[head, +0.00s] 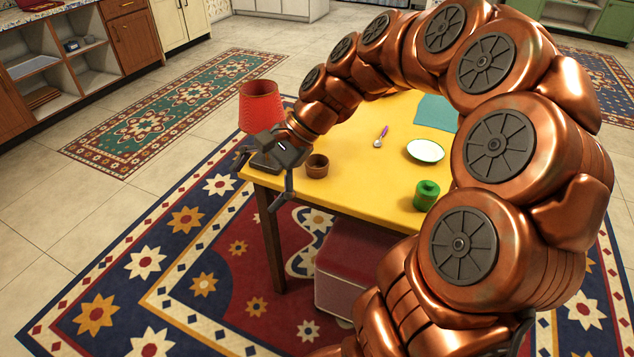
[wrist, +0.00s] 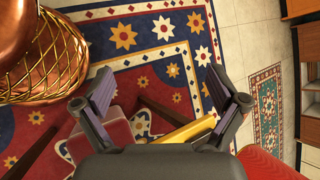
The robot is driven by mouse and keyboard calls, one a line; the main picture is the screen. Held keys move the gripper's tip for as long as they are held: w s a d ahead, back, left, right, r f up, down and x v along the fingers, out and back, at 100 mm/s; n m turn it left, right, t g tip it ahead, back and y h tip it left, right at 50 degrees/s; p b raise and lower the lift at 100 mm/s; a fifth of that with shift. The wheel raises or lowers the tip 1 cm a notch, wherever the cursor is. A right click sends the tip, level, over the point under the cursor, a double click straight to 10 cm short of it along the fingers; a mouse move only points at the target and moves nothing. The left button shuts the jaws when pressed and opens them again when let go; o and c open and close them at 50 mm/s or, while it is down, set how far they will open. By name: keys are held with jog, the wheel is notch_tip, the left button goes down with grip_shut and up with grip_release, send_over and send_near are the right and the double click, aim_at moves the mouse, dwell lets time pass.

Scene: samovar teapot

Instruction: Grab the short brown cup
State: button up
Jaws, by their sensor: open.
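The short brown cup (head: 317,166) stands upright on the yellow table (head: 350,180), near its left corner in the head view. My gripper (head: 258,184) is open and empty, just left of the cup at the table's corner, its fingers pointing away from the cup and out past the edge. A gap shows between the gripper and the cup. In the wrist view my gripper (wrist: 160,78) has its fingers spread wide with floor and rug between them. A strip of the table (wrist: 188,131) shows low between the fingers; the brown cup is not visible there.
A tall red vessel (head: 261,105) stands right behind my gripper. A green cup (head: 427,196), a white plate (head: 425,150), a spoon (head: 379,138) and a teal cloth (head: 437,113) lie to the right. A red box-like seat (head: 350,270) is under the table.

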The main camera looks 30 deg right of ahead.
jog(key=w+d+f+m+t+y+b, duration=0.2)
jog(key=w+d+f+m+t+b, duration=0.35)
jog(key=d, duration=0.65)
jog(key=m+t+h+b, duration=0.2)
jog(key=m+t+b, duration=0.1)
jog(key=m, duration=0.7)
send_near(307, 162)
jog(key=shift+n, duration=0.25)
jog(key=shift+b+x, duration=0.95)
jog(key=shift+x, duration=2.45)
jog(key=shift+f, duration=0.1)
jog(key=c, duration=1)
jog(key=shift+c, duration=0.2)
